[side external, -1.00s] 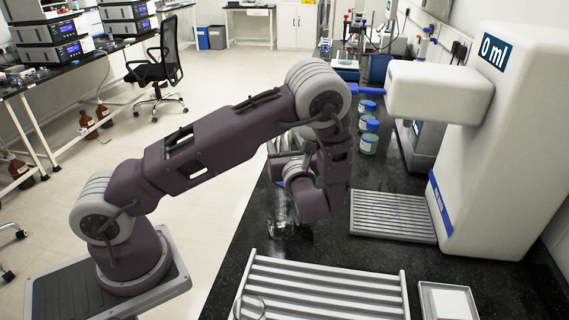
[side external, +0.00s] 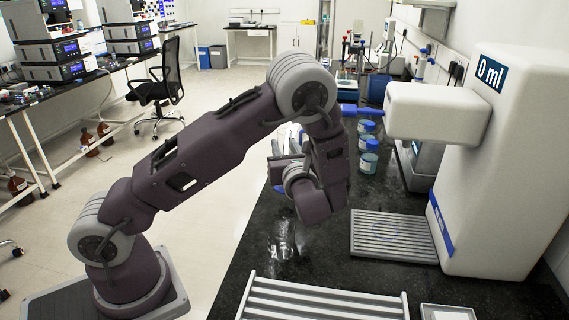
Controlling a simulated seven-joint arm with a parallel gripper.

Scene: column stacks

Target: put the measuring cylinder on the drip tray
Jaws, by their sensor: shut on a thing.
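The drip tray (side external: 394,250) is a pale ribbed grille on the dark bench, in front of the white dispenser. A faint bluish ring shows on its slats. My gripper (side external: 284,170) is partly visible left of my wrist, above the bench and to the left of the tray. The wrist and forearm hide most of its jaws. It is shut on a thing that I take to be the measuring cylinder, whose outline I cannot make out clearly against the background.
The tall white dispenser (side external: 490,170), reading 0 ml, has a head (side external: 435,112) overhanging behind the tray. Blue-capped jars (side external: 368,163) stand behind my wrist. A ribbed rack (side external: 320,296) lies at the front, with a white dish (side external: 447,312) beside it. Bench between rack and wrist is clear.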

